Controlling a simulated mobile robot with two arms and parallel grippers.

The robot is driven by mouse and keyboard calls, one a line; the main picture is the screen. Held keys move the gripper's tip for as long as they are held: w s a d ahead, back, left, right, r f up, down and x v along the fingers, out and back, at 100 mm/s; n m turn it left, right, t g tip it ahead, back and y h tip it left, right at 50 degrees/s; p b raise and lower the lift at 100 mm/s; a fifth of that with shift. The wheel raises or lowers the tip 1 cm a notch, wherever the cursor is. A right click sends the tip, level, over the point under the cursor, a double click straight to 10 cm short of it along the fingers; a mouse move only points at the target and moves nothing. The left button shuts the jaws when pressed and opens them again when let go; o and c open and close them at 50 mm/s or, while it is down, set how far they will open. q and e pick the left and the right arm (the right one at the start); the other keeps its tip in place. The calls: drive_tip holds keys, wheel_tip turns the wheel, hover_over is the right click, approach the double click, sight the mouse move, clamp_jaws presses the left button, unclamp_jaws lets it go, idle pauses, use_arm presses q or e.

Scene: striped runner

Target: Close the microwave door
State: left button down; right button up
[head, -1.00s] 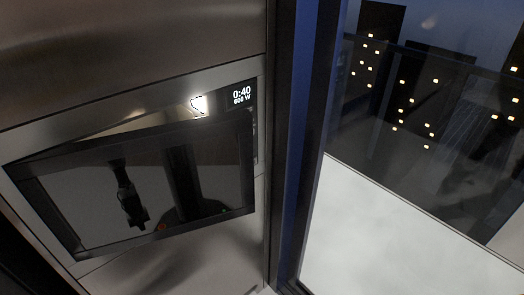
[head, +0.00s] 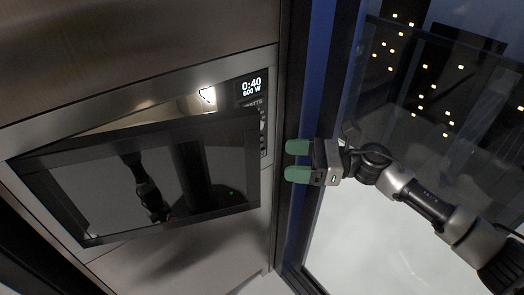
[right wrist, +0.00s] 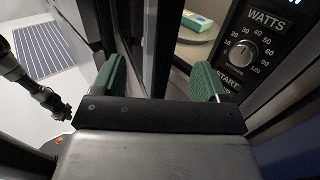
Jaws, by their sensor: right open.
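The built-in microwave (head: 110,102) is lit inside, and its dark glass door (head: 150,180) stands ajar, its right edge swung out from the frame. My right gripper (head: 290,160) has come in from the right, open, its green fingers pointing left, just right of the door's free edge. In the right wrist view the open fingers (right wrist: 160,80) frame a dark upright edge, seemingly the door's edge (right wrist: 163,45); I cannot tell whether they touch it. A dark arm with a gripper-like end (right wrist: 55,103) shows at left there, too small to read.
The control panel (head: 253,92) reads 0:40 and 600 W; its dial (right wrist: 243,53) is right of the gap. A green and white box (right wrist: 198,20) lies inside the microwave. A dark and blue upright frame (head: 308,100) and a window stand to the right.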

sight(255, 156)
drive_tip(key=a+p, duration=0.1)
drive_tip(key=a, duration=0.2)
drive_tip(key=a+p, duration=0.1)
drive_tip(key=a, duration=0.1)
drive_tip(key=w+a+p, duration=0.1)
drive_tip(key=a, duration=0.2)
drive_tip(key=shift+a, duration=0.35)
drive_tip(key=c, duration=1.2)
drive_tip(key=w+b, duration=0.1)
drive_tip(key=w+a+b, duration=0.1)
drive_tip(key=b, duration=0.1)
drive_tip(key=w+b, duration=0.1)
drive_tip(key=w, duration=0.1)
drive_tip(key=shift+a+f, duration=0.15)
drive_tip(key=shift+f, duration=0.1)
drive_tip(key=shift+w+a+r+b, duration=0.1)
drive_tip(key=shift+w+r+b, duration=0.2)
drive_tip(key=shift+b, duration=0.15)
